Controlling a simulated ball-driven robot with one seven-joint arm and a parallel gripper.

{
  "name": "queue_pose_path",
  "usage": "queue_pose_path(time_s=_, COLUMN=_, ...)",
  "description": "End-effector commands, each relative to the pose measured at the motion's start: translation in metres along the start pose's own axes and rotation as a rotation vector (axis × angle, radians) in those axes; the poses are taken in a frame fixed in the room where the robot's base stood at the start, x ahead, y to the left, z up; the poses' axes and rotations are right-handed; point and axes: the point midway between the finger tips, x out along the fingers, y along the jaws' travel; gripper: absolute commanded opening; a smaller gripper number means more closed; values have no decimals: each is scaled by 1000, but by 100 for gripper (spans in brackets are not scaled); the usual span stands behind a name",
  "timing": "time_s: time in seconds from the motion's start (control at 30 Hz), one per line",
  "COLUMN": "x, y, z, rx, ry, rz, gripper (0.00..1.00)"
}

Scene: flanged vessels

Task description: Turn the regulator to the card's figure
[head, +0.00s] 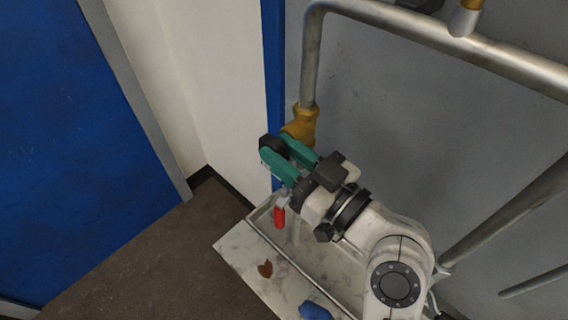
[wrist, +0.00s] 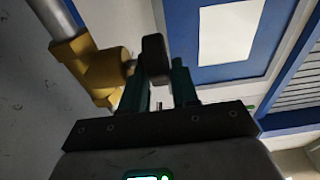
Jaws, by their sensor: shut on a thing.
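The regulator is a yellow-brass body (head: 302,124) at the lower end of a grey pipe, with a dark knob (head: 272,147) on it. In the wrist view the brass body (wrist: 96,68) is at the left and the knob (wrist: 155,54) is at top centre. My gripper (head: 276,152) has green fingers shut on the knob; in the wrist view the fingers (wrist: 160,80) reach up to either side of it. No scale or pointer on the regulator is readable. A white sheet (wrist: 229,33) hangs on a blue panel in the wrist view; no figure is legible on it.
Below is a pale stained tray (head: 243,254) with a brown patch (head: 265,268) and a blue cloth-like thing (head: 314,311). Thick grey pipes (head: 400,25) run right. Open brown floor (head: 150,265) lies left.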

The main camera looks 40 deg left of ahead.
Motion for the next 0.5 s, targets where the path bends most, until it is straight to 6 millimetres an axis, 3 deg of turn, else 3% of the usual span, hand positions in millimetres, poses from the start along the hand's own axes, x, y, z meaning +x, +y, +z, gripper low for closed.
queue_pose_path(time_s=0.03, x=-2, y=1, z=7, rx=-3, ry=15, rz=2, gripper=0)
queue_pose_path(time_s=0.5, x=-3, y=1, z=10, rx=-2, ry=149, rz=3, gripper=0)
